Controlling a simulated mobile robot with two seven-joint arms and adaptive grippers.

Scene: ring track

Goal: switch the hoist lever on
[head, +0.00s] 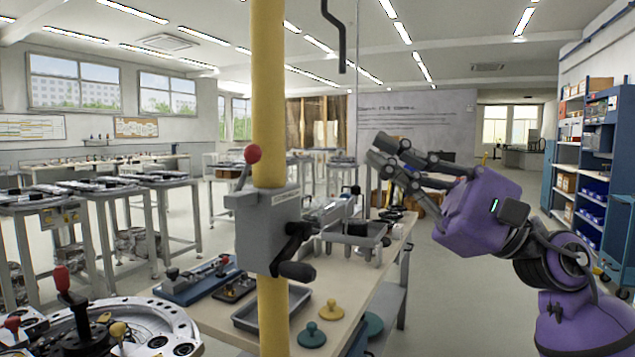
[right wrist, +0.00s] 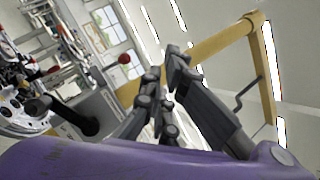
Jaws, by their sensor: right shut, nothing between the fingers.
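The hoist lever (head: 253,154) has a red ball on a thin rod. It rises from the left side of a grey box (head: 270,222) fixed to a yellow post (head: 269,95), its rod leaning slightly. The red ball also shows in the right wrist view (right wrist: 124,58), left of the fingers. My right gripper (head: 379,149) is shut and empty, up in the air to the right of the post, apart from the lever. Its fingers also show in the right wrist view (right wrist: 166,65). My left gripper is not in view.
A black crank handle (head: 296,270) sticks out of the box's front. A workbench (head: 375,285) behind the post carries a grey tray (head: 272,308), a vice-like device and knobbed pieces. A round fixture (head: 150,325) with levers stands at lower left. The air between gripper and post looks clear.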

